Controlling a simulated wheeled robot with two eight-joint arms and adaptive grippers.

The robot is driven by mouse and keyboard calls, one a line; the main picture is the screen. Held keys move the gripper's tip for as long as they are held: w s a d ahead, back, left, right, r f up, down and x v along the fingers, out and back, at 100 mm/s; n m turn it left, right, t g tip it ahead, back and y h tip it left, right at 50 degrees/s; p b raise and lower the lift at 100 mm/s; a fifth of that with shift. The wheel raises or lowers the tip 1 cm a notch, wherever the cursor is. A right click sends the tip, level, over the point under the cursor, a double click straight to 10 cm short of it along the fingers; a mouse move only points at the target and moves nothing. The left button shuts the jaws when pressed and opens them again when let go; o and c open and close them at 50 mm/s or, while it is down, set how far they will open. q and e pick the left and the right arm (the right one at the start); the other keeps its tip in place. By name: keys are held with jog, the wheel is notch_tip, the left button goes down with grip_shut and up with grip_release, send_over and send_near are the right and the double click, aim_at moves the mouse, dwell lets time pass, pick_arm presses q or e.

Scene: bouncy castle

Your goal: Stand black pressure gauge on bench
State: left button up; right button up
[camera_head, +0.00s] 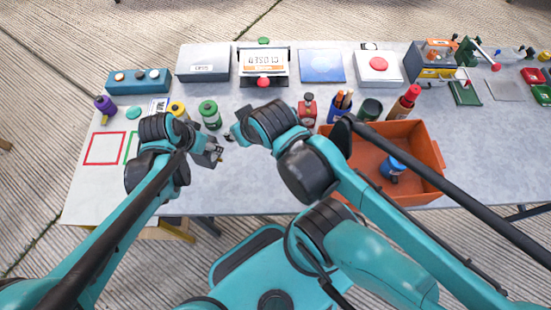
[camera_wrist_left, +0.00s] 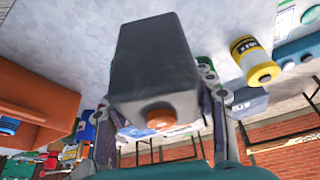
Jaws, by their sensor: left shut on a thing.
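My left gripper (camera_head: 213,152) is above the front left of the bench (camera_head: 255,185). In the left wrist view its fingers (camera_wrist_left: 160,105) are shut on a dark, boxy thing with a round orange-brown stub, which I take for the black pressure gauge (camera_wrist_left: 152,60). The gauge's face is not visible. In the head view the gauge is small and mostly hidden by the gripper. My right gripper (camera_head: 236,134) is over the bench just right of the left one, partly hidden by its own wrist; its jaws are unclear.
A red square outline (camera_head: 104,148) marks the bench's left end. Yellow (camera_head: 178,110) and green (camera_head: 210,114) containers stand behind the left gripper. An orange bin (camera_head: 425,150) holding a blue item (camera_head: 392,168) is at right. Boxes line the back. The front middle is bare.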

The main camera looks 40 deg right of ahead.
pick_arm(q)
jog(key=shift+s+d+f+m, duration=0.1)
jog(key=shift+s+d+m, duration=0.35)
jog(key=shift+d, duration=0.25)
jog(key=w+a+f+b, duration=0.2)
jog(key=a+f, duration=0.1)
jog(key=w+a+f+b, duration=0.2)
jog(key=a+f, duration=0.1)
jog(key=f, duration=0.1)
jog(key=w+a+f+b, duration=0.2)
jog(key=a+f, duration=0.1)
jog(key=f, duration=0.1)
jog(key=shift+w+a+f, duration=0.15)
jog(key=shift+w+a, duration=0.2)
jog(key=shift+w, duration=0.05)
jog(key=shift+s, duration=0.1)
jog(key=o, duration=1.1)
jog(key=shift+f, duration=0.1)
jog(key=o, duration=0.4)
